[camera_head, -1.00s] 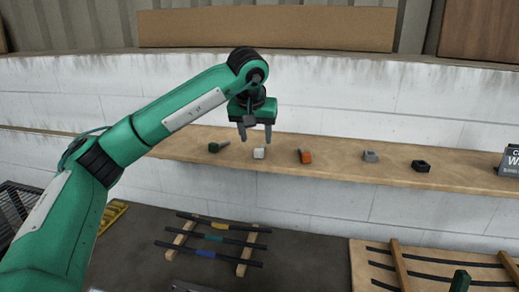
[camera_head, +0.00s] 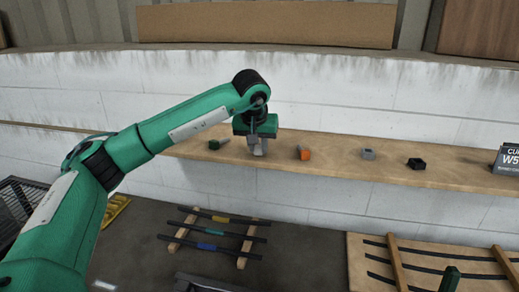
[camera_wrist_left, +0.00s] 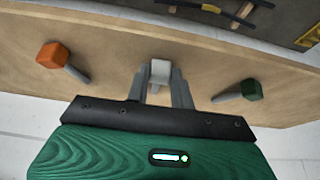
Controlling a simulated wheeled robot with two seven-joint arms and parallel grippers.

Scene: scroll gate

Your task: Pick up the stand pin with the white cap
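The stand pin with the white cap (camera_wrist_left: 160,72) lies on the wooden ledge (camera_wrist_left: 110,60). In the left wrist view its cap shows just past my left fingertips, with its grey shaft between the fingers. My left gripper (camera_wrist_left: 160,84) is open around the pin, with a small gap seen beside it. In the head view my left gripper (camera_head: 258,149) is down at the ledge and largely covers the pin. A pin with an orange cap (camera_head: 303,153) lies to its right and one with a green cap (camera_head: 214,145) to its left.
A grey-capped pin (camera_head: 369,153) and a black-capped one (camera_head: 416,163) lie farther right on the ledge, before a dark sign (camera_head: 508,160). A white wall rises behind. Racks with dark bars (camera_head: 210,239) stand on the floor below.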

